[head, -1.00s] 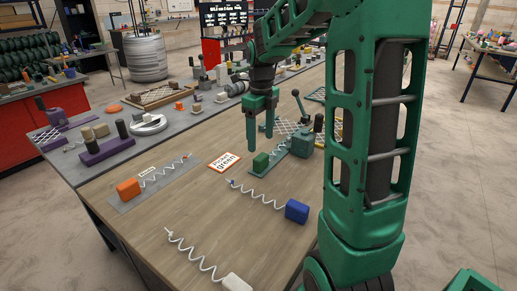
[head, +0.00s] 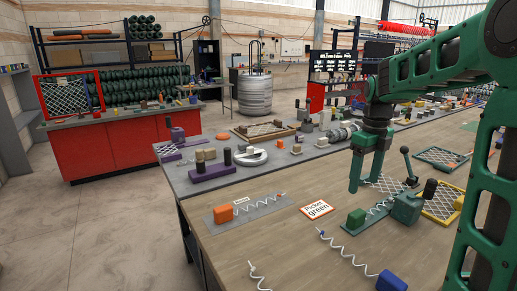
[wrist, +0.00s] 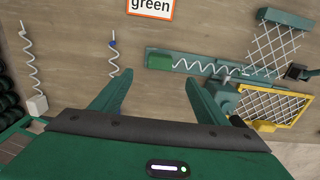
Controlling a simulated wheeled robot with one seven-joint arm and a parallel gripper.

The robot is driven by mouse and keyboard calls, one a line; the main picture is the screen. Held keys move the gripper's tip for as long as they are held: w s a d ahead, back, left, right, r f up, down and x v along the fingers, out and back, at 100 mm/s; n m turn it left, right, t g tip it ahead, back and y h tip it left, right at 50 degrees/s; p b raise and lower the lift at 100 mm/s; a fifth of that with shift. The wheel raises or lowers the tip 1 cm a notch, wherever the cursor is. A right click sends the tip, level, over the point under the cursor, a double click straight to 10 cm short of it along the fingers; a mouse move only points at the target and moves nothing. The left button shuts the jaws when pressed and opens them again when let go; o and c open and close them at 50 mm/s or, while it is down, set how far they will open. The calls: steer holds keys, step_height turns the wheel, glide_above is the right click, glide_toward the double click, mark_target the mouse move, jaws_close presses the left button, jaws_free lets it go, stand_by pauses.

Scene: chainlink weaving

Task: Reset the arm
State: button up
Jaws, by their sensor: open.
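My gripper (head: 367,172) is green and hangs above the wooden table (head: 265,250), fingers pointing down. In the wrist view its two fingers (wrist: 158,95) are spread apart with nothing between them. Below it lies a green fixture (head: 405,208) with a green block (head: 356,218), a spiral wire and a dark lever knob. The fixture also shows in the wrist view (wrist: 225,92), ahead of the fingers. A card reading "Picket green" (head: 317,207) lies to its left.
A grey plate with an orange block (head: 220,212) and wire lies left. A blue-ended wire (head: 391,281) and another loose wire (head: 258,275) lie near the front. Purple fixtures (head: 212,170) and mesh panels stand farther back. A yellow-framed mesh (head: 440,201) is at right.

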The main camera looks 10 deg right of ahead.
steer(key=s+a+f+n, duration=0.1)
steer(key=s+f+n, duration=0.2)
steer(key=s+n, duration=0.9)
steer(key=s+a+f+n, duration=0.1)
steer(key=s+f+n, duration=0.2)
steer(key=s+n, duration=1)
steer(key=s, duration=0.3)
steer(key=shift+s+a+f+n, duration=0.3)
steer(key=shift+s+a+f, duration=0.05)
steer(key=shift+a, duration=0.05)
steer(key=shift+w+f, duration=0.25)
steer(key=shift+w, duration=0.35)
